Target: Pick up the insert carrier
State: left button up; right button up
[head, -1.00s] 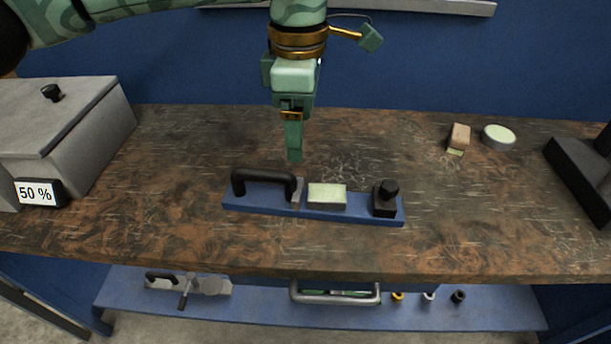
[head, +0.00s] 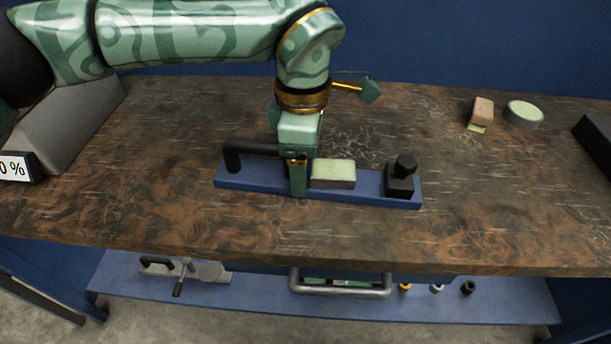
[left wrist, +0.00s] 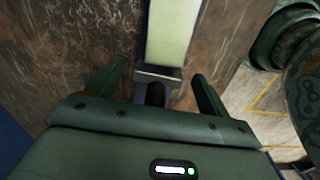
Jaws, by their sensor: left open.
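The insert carrier is a long blue base (head: 372,195) with a black bar handle (head: 250,148) at its left, a pale-topped block (head: 333,172) in the middle and a black knob (head: 402,175) at its right. It lies on the bench. My left gripper (head: 298,192) points down at the right end of the handle, hiding that end. In the left wrist view, its two fingers (left wrist: 155,95) are apart, one on each side of the handle's dark end, and the pale block (left wrist: 172,30) lies beyond. Contact cannot be told. My right gripper is not in view.
The worn brown bench top (head: 150,215) is clear in front of the carrier. A small tan block (head: 481,112) and a round pale-topped piece (head: 524,113) stand at the back right. A grey box (head: 70,125) stands left. A blue shelf (head: 230,297) with items sits below.

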pick_arm(q)
notch_tip(320, 180, down, 3)
jog(key=shift+w+f+b, duration=0.1)
jog(key=shift+w+b, duration=0.05)
jog(key=shift+b, duration=0.25)
jog(key=shift+r, duration=0.2)
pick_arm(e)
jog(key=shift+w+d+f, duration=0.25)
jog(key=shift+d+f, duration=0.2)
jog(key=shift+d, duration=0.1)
pick_arm(q)
grip_shut()
jog(key=shift+r, duration=0.1)
jog(key=shift+r, duration=0.1)
jog(key=shift+r+p, duration=0.4)
jog(key=shift+r, duration=0.1)
jog(key=s+r+p, duration=0.6)
jog(key=s+r, duration=0.5)
jog(key=s, duration=0.3)
jog(key=shift+d+r+p, duration=0.3)
jog(key=shift+d+r, duration=0.1)
jog(key=shift+d, duration=0.05)
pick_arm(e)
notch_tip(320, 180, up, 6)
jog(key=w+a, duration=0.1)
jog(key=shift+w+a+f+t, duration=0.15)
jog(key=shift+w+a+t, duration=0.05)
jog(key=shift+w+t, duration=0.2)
